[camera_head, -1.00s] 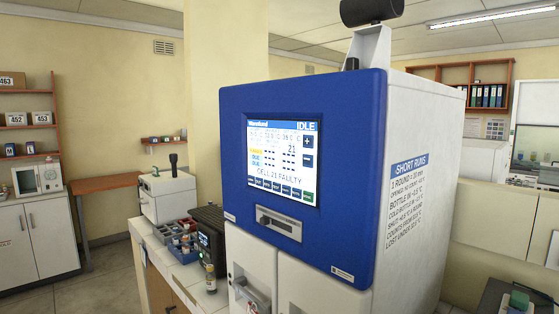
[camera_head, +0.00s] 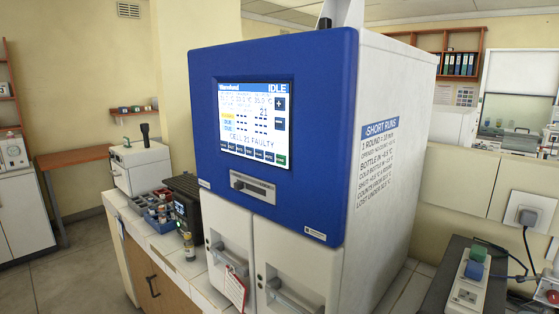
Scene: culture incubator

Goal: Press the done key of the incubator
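The incubator (camera_head: 272,60) is a tall white cabinet with a blue front panel, standing on a tiled counter. Its touch screen (camera_head: 256,125) reads IDLE at the top and "CELL 21 FAULTY" below the table. A row of small keys (camera_head: 245,153) runs along the bottom of the screen. The rightmost is a green key (camera_head: 281,160), its label too small to read. Plus and minus keys (camera_head: 280,113) sit at the screen's right side. Neither of my grippers shows in this view.
A bottle (camera_head: 189,247), a black device (camera_head: 186,205) and a rack (camera_head: 160,210) stand left. A power strip (camera_head: 470,280) lies right. Open floor (camera_head: 80,275) is at left.

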